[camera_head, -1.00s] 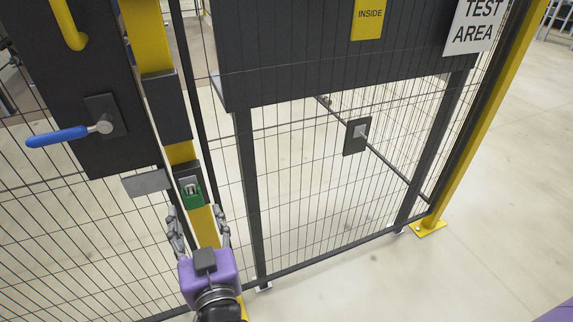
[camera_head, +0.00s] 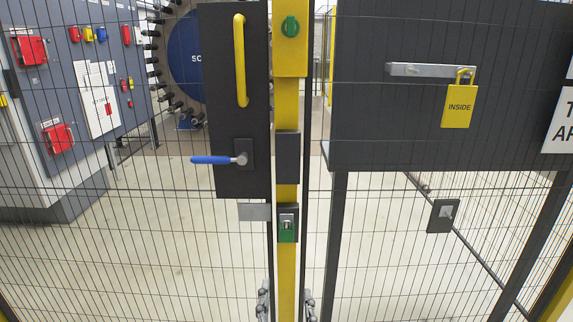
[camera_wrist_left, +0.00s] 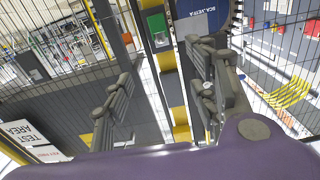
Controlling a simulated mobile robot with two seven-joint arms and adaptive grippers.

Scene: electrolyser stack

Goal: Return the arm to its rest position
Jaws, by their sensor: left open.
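My left gripper (camera_head: 286,304) shows at the bottom edge of the head view, in front of the yellow post (camera_head: 287,270). Only its two grey fingertips are in view there, one on each side of the post. In the left wrist view both fingers of the gripper (camera_wrist_left: 160,85) stand wide apart with nothing between them touching them. The green and grey lock unit (camera_head: 287,223) on the post is above the fingertips in the head view. My right gripper is in neither view.
A mesh fence fills the front. A dark gate panel has a blue lever (camera_head: 213,160) and a yellow handle (camera_head: 241,60). A yellow padlock tag (camera_head: 457,106) hangs on a dark panel at right. Cabinets with red boxes (camera_head: 57,138) stand behind the fence at left.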

